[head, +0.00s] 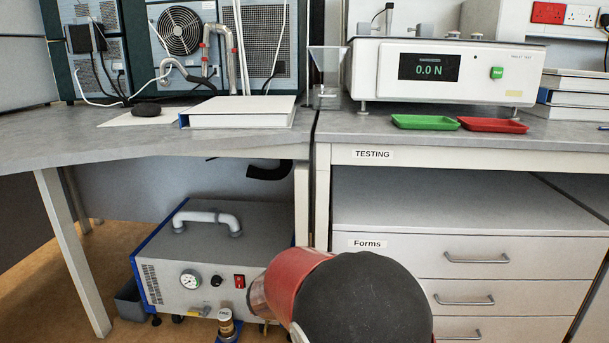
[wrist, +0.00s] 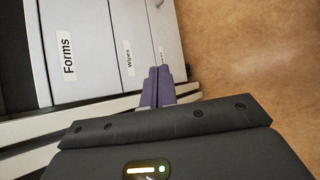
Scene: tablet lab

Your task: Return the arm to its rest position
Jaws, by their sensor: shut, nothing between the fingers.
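My gripper (wrist: 159,74) shows in the wrist view with its two purple fingers side by side, closed together and holding nothing. It is over the floor side of the drawer fronts, and I cannot tell its exact distance from them. In the head view, a red and black part of my arm (head: 362,300) fills the bottom centre, in front of the drawer unit and the grey pump box. My fingers are hidden in that view.
The drawer unit (head: 469,233) stands under the testing bench, its drawers shut. A pump box (head: 215,252) stands on the floor to the left. On the bench are the tester (head: 446,68), a green tray (head: 425,122), a red tray (head: 492,125) and a white binder (head: 240,111).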

